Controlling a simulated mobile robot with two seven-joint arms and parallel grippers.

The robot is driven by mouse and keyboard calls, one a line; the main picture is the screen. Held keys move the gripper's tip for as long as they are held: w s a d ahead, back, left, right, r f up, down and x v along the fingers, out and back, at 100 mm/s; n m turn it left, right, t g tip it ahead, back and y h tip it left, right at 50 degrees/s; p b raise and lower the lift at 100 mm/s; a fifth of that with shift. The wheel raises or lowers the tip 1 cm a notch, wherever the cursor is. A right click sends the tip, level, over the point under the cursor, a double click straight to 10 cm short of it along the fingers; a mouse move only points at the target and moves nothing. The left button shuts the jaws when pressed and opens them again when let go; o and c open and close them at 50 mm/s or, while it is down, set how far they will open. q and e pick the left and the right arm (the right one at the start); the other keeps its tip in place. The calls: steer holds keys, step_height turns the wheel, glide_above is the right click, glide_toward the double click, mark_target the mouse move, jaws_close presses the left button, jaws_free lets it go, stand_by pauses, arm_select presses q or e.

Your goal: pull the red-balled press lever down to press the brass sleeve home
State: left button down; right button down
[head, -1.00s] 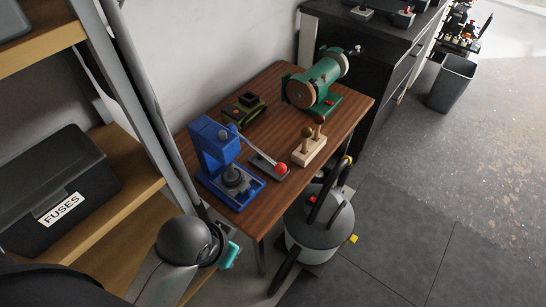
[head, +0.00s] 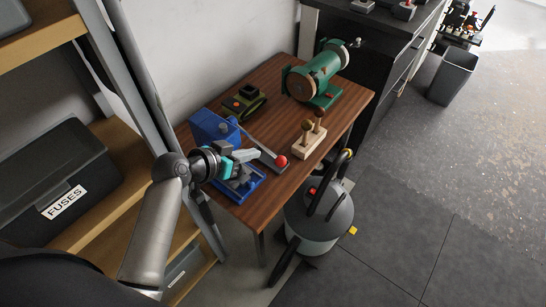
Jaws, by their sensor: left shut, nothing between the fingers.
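The blue press (head: 207,126) stands at the left end of the wooden workbench. Its thin grey lever slopes down to the right and ends in a red ball (head: 282,161). The ball is low, over a dark flat plate on the bench. My left gripper (head: 254,155) is shut and empty. It is in front of the press, to the left of the red ball and apart from it. My gripper and wrist cover much of the press's middle; its blue base (head: 247,191) shows below. I cannot make out the brass sleeve. My right gripper is not in view.
On the workbench (head: 339,122) are a green grinder (head: 322,72), an olive device (head: 244,102) and a pale wooden block with pegs (head: 309,145). A vacuum (head: 320,220) stands on the floor in front. A shelf with a fuses box (head: 60,180) is at left.

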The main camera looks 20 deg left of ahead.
arm_select(q)
steer(key=b, duration=0.1)
glide_above(276, 160)
steer(key=s, duration=0.2)
step_height(276, 160, down, 5)
steer(key=shift+w+a+f+b, duration=0.15)
steer(key=shift+f+b, duration=0.5)
steer(key=shift+f, duration=1.15)
steer(key=shift+a+f+m+y+b, duration=0.15)
steer(key=shift+f+m+y+b, duration=0.3)
steer(key=shift+f+b, duration=0.55)
